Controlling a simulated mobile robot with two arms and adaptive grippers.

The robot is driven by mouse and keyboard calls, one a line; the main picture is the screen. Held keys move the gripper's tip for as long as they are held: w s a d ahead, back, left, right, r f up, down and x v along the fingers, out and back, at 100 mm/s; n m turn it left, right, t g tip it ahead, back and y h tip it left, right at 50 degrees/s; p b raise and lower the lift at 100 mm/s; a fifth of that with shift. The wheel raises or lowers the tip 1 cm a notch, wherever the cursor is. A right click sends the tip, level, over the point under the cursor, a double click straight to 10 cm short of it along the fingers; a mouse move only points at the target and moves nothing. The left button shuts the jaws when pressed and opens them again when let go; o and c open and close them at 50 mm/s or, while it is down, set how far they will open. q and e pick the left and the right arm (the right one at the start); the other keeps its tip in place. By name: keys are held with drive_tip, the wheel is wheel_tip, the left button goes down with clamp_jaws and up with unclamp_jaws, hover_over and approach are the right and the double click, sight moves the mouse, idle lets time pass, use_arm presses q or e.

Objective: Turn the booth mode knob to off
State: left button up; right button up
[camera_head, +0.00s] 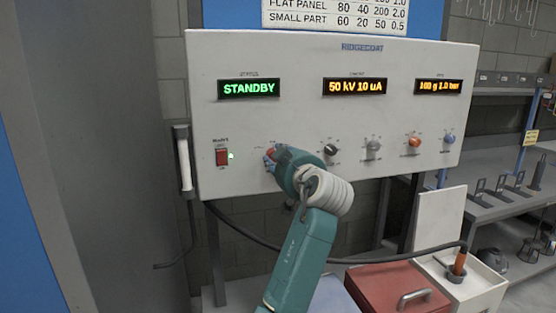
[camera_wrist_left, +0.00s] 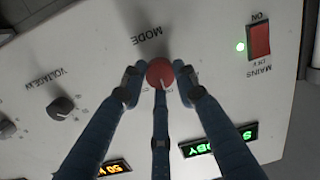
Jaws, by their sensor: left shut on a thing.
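The booth mode knob (camera_head: 271,153) is a round red knob low on the left half of the pale control panel. In the left wrist view, which shows the panel upside down, the red knob (camera_wrist_left: 160,72) sits beside the word MODE. A white line on it points toward the picture's bottom. My left gripper (camera_head: 270,158) is shut on the knob, with its blue fingers around it. The status display (camera_head: 249,88) above reads STANDBY in green. The knob's position labels are too small or hidden to read. My right gripper is not in view.
A red mains switch (camera_head: 222,157) with a lit green lamp is left of the knob. A red lidded box (camera_head: 385,285) is below.

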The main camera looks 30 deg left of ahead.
use_arm(q)
drive_tip(key=o, duration=1)
drive_tip(key=shift+r, duration=0.35)
drive_tip(key=shift+c, duration=0.2)
drive_tip(key=shift+o, duration=0.9)
drive_tip(key=shift+f, duration=0.15)
drive_tip(key=v, duration=1.2)
drive_tip(key=shift+s+f, duration=0.1)
